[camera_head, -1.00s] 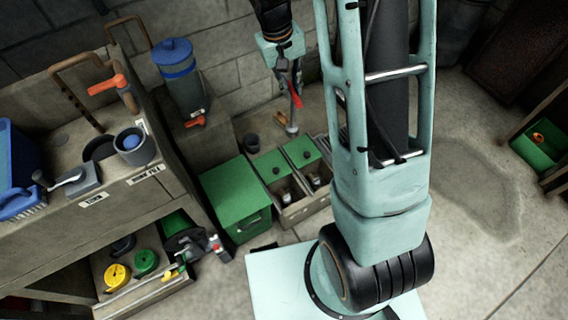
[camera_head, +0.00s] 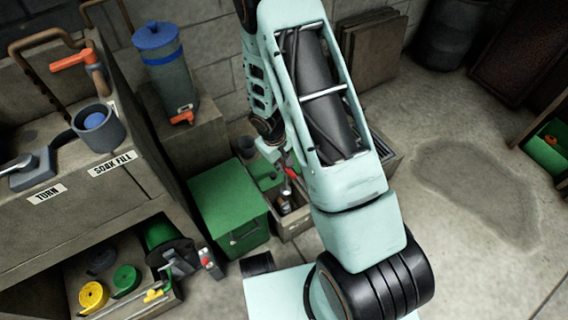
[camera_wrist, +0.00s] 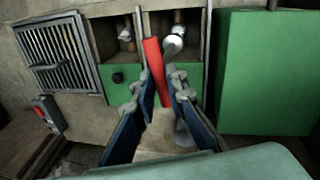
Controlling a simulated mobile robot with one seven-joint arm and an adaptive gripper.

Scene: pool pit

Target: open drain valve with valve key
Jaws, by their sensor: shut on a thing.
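My gripper (camera_head: 287,166) is shut on the valve key, which has a red part (camera_wrist: 154,68) and a grey metal shaft with a rounded end (camera_wrist: 172,46). In the wrist view the key lies between the blue fingers (camera_wrist: 160,105). In the head view the key's metal end (camera_head: 285,188) hangs over the valve box (camera_head: 299,224), partly hidden by my arm. The wrist view shows two open compartments, with a valve (camera_wrist: 126,34) in the left one and another (camera_wrist: 179,20) in the right one. I cannot tell whether the key touches a valve.
A green lid (camera_wrist: 122,84) with a black knob lies before the compartments. A green chest (camera_head: 229,204) stands left of the valve box. A metal grate (camera_wrist: 60,52) is at the wrist view's left. A bench (camera_head: 85,210) fills the left side; open floor (camera_head: 475,190) lies right.

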